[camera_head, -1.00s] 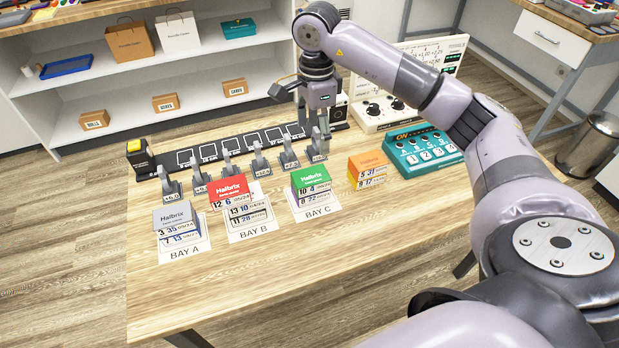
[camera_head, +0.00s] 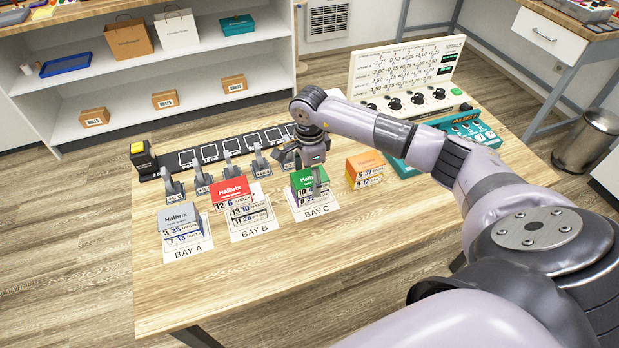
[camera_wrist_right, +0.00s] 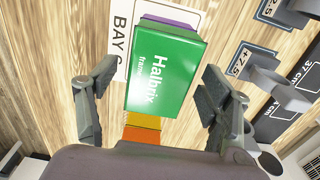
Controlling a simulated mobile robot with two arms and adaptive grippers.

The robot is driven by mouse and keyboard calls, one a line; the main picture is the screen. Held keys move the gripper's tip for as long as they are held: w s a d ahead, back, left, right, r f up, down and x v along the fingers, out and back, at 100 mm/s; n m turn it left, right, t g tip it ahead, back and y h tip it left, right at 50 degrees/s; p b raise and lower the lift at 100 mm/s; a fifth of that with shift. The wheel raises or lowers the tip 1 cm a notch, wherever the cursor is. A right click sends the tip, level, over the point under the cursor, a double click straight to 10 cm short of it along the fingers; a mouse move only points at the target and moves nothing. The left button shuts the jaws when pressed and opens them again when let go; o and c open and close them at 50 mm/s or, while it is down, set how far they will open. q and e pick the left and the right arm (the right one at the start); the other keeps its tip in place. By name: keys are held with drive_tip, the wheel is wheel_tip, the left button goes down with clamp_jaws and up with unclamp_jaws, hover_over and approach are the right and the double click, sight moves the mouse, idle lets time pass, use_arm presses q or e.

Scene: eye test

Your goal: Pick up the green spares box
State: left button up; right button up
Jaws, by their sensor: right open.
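The green box (camera_head: 303,181), marked "Halbrix", sits on top of a purple-edged box (camera_wrist_right: 185,24) on the BAY C card (camera_head: 318,212). My right gripper (camera_head: 313,183) is over the green box, pointing down and partly covering it. In the right wrist view the green box (camera_wrist_right: 165,72) lies between the two open fingers of my right gripper (camera_wrist_right: 158,80), with a visible gap on both sides. Whether the fingertips reach down past its top cannot be told. My left gripper is not in view.
An orange box (camera_head: 365,163) on a yellow one stands close right of BAY C. A red-topped stack (camera_head: 232,191) is in BAY B, a grey-topped one (camera_head: 179,217) in BAY A. Upright grey levers (camera_head: 230,165) stand behind. The table's front (camera_head: 300,285) is clear.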

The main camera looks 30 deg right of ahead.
drive_tip(key=shift+f, duration=0.2)
drive_tip(key=shift+c, duration=0.5)
drive_tip(key=c, duration=1.2)
